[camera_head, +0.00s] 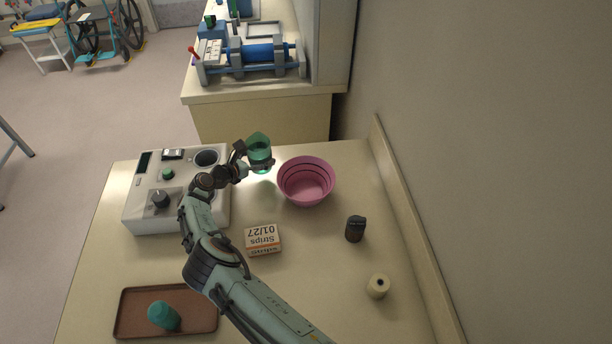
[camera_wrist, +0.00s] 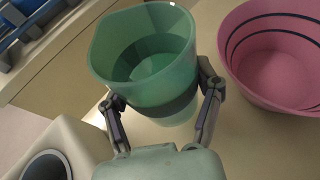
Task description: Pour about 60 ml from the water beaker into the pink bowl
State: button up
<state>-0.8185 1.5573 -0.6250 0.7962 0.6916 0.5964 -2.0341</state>
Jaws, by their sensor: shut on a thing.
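The green translucent water beaker (camera_head: 259,150) is held by my gripper (camera_head: 258,165) above the counter, just left of the pink bowl. In the wrist view my gripper (camera_wrist: 160,105) has a finger on each side of the beaker (camera_wrist: 145,50), shut on its lower body. The beaker looks close to upright, with its open top showing; the water level in it is hard to make out. The pink bowl (camera_head: 306,190) stands on the counter, with dark rings inside, and shows no clear liquid. It also shows at the right of the wrist view (camera_wrist: 265,85), apart from the beaker.
A white device (camera_head: 150,215) with knobs and a round well stands left of the beaker. A strips box (camera_head: 262,239), a dark bottle (camera_head: 355,229) and a cream roll (camera_head: 377,286) stand nearer. A brown tray (camera_head: 205,318) holds a teal cup (camera_head: 163,315). A wall edge bounds the right.

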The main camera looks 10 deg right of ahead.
aim_at(268, 149)
jog(key=shift+r, duration=0.1)
jog(key=shift+s+d+r+m+t+y, duration=0.2)
jog(key=shift+d+r+m+y, duration=0.1)
jog(key=shift+r+m, duration=0.25)
jog(key=shift+s+d+r+m+t+y, duration=0.15)
jog(key=shift+d+r+m+y, duration=0.15)
jog(key=shift+r, duration=0.4)
jog(key=shift+s+d+r+m+t+y, duration=0.1)
jog(key=shift+s+d+r+m+y, duration=0.15)
jog(key=shift+r+m, duration=0.3)
jog(key=shift+s+d+r+m+t+y, duration=0.25)
jog(key=shift+d+r+m+y, duration=0.15)
jog(key=shift+d+m+y, duration=0.1)
jog(key=shift+s+d+f+m+t+y, duration=0.15)
jog(key=shift+d+m+t+y, duration=0.2)
jog(key=shift+m, duration=0.4)
jog(key=shift+s+d+f+m+t+y, duration=0.15)
jog(key=shift+m+t+y, duration=0.25)
jog(key=shift+m, duration=0.35)
jog(key=shift+r+m+t+y+p, duration=0.35)
jog(key=shift+r+m+t+y, duration=0.1)
jog(key=shift+m, duration=0.25)
jog(key=shift+s+d+f+m+t+p, duration=0.15)
jog(key=shift+f+m+t+p, duration=0.2)
jog(key=shift+m, duration=0.35)
